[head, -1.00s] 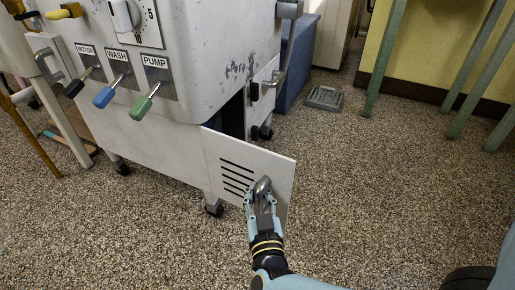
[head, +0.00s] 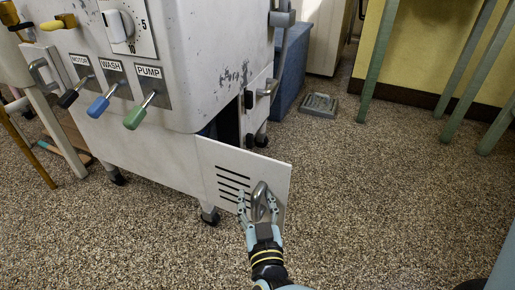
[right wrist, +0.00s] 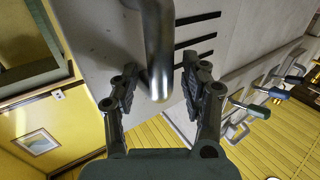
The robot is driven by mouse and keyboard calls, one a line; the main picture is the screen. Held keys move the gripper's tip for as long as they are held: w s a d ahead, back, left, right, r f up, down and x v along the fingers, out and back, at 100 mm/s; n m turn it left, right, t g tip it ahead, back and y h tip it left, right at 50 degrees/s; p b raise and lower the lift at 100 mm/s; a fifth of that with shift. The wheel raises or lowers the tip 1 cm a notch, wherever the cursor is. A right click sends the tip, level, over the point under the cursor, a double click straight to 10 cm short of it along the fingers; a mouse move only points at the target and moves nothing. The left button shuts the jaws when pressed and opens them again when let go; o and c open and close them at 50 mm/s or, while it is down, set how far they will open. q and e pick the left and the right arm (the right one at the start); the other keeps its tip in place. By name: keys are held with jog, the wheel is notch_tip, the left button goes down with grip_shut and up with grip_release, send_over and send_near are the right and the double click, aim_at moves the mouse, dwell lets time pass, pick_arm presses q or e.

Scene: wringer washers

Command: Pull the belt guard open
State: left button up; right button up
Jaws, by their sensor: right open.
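The belt guard (head: 217,160) is a white slotted panel at the lower front corner of the washer. It stands swung outward, with a dark opening behind its upper edge. Its metal loop handle (head: 259,201) is near its free right end. My right gripper (head: 258,208) is open at the handle, with a finger on each side of it. In the right wrist view the handle (right wrist: 159,50) ends between the two open fingers (right wrist: 155,88), with gaps at both sides. My left gripper is not in view.
The washer (head: 222,60) carries three levers marked motor, wash and pump, with black, blue and green (head: 139,118) grips. A grey floor drain or pedal (head: 319,105) lies behind right. Green legs (head: 378,60) stand further right. Speckled floor to the right is clear.

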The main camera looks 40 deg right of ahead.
send_near(253, 158)
jog(key=x, duration=0.4)
jog(key=shift+w+d, duration=0.25)
jog(key=shift+w, duration=0.05)
